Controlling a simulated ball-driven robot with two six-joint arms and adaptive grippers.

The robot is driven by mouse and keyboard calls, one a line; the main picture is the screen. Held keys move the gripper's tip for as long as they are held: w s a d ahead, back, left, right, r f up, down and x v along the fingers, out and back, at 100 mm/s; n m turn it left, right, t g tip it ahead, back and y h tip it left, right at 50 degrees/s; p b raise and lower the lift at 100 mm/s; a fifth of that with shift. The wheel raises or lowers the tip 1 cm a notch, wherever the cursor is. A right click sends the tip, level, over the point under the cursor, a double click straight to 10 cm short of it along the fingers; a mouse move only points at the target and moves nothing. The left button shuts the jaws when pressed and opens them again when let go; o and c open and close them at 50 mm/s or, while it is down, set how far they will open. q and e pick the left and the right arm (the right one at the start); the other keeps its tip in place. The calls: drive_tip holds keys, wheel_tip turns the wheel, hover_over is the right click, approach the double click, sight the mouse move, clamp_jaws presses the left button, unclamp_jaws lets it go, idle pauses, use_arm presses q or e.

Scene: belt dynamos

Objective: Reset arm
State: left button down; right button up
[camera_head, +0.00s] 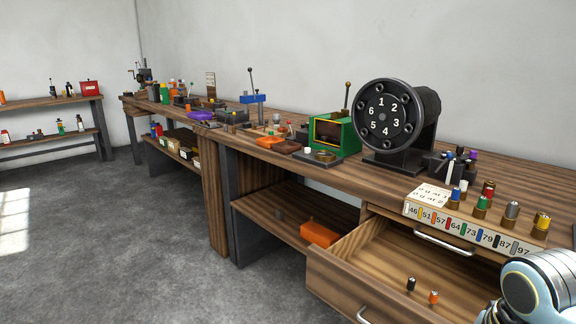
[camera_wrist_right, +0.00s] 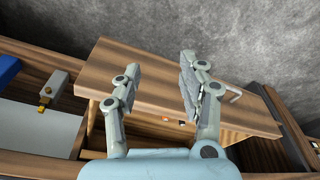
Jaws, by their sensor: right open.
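My right arm (camera_head: 535,285) shows at the lower right corner of the head view, beside the open drawer (camera_head: 372,268); its fingers are out of that view. In the right wrist view my right gripper (camera_wrist_right: 160,75) is open, with its two fingers apart and nothing between them. The drawer front (camera_wrist_right: 160,85) with its metal handle (camera_wrist_right: 236,94) lies behind the fingers in that view. I cannot tell the exact gap between the fingers and the drawer. My left gripper is in neither view.
Two small bits, one black (camera_head: 411,284) and one orange (camera_head: 433,297), stand in the drawer. Above it are a numbered rack (camera_head: 470,228) with coloured pieces and a black numbered dial (camera_head: 384,115). An orange box (camera_head: 319,233) sits on the lower shelf. Grey floor (camera_head: 120,240) lies open at left.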

drive_tip(key=s+a+r+n+t, duration=0.2)
drive_tip(key=s+r+n, duration=0.35)
drive_tip(key=s, duration=0.85)
wheel_tip(320, 180, down, 26)
drive_tip(key=s+d+g, duration=0.1)
drive_tip(key=s+d, duration=0.1)
drive_tip(key=d, duration=0.1)
drive_tip(key=s+f+g, duration=0.1)
drive_tip(key=s+f, duration=1.5)
drive_tip(key=s, duration=0.1)
drive_tip(key=shift+s+d+m+g+b, duration=0.3)
drive_tip(key=shift+d+m, duration=0.05)
